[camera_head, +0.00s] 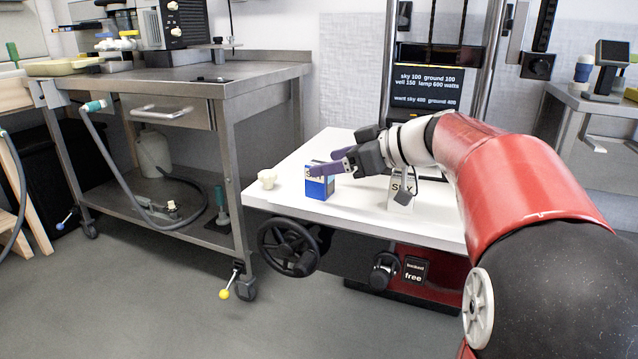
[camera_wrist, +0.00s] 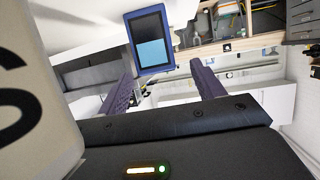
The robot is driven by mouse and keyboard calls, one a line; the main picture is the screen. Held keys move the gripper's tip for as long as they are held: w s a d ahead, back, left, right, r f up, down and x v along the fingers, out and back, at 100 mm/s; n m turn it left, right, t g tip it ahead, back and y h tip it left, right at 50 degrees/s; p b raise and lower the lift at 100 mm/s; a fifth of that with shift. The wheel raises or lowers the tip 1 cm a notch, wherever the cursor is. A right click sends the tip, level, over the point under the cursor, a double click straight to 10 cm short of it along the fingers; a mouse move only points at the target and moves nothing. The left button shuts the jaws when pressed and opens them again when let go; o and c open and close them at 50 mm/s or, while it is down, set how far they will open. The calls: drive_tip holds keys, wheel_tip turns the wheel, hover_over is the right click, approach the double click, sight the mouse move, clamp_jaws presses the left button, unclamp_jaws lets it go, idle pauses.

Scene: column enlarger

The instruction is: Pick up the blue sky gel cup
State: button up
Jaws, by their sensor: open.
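The blue sky gel cup (camera_head: 319,186) stands on the white table as a blue box with a pale lettered band near its top. In the wrist view the blue cup (camera_wrist: 151,38) appears beyond my fingertips, nearer the left finger, with a dark and light-blue face. My gripper (camera_head: 321,162) has purple fingers that overlap the cup's upper part in the head view. In the wrist view my gripper (camera_wrist: 161,74) is open, with nothing between its fingers. I cannot tell whether a finger touches the cup.
A white lettered block (camera_head: 401,197) stands right of the cup, under my wrist; a large pale lettered surface fills the wrist view's left edge. A small cream cup (camera_head: 267,179) stands left. The white table (camera_head: 290,200) has bare room around them. The enlarger's screen (camera_head: 427,88) stands behind.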

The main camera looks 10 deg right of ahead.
sight(312, 161)
drive_tip(key=x, duration=0.5)
drive_tip(key=shift+w, duration=0.2)
drive_tip(key=c, duration=1.2)
